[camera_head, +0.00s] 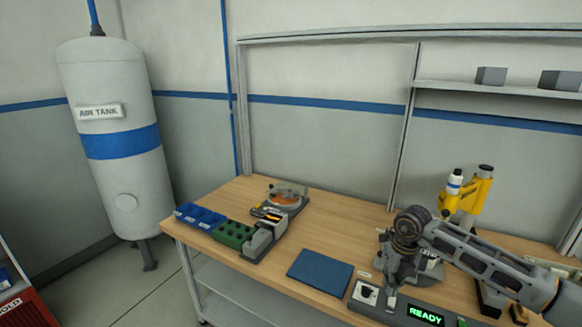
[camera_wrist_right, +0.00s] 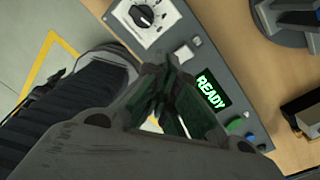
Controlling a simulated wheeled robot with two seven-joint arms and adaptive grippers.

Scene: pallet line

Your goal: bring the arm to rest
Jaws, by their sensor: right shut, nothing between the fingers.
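My right arm reaches in from the right in the head view. My right gripper (camera_head: 391,298) points down at the control box (camera_head: 365,303) near the front edge of the workbench. In the right wrist view the fingers of this gripper (camera_wrist_right: 160,75) are together, with nothing between them. They appear above or beside the box (camera_wrist_right: 183,52); I cannot tell whether they touch it. The box has a dial (camera_wrist_right: 143,15), a lit READY display (camera_wrist_right: 211,93) and a green button (camera_wrist_right: 236,126). My left gripper is in neither view.
The wooden workbench (camera_head: 325,232) holds a blue mat (camera_head: 320,272), blue bins (camera_head: 199,216), a green block holder (camera_head: 233,234) and a round-dish device (camera_head: 286,197). A yellow press (camera_head: 478,190) stands behind my right arm. The bench middle, behind the mat, is clear.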

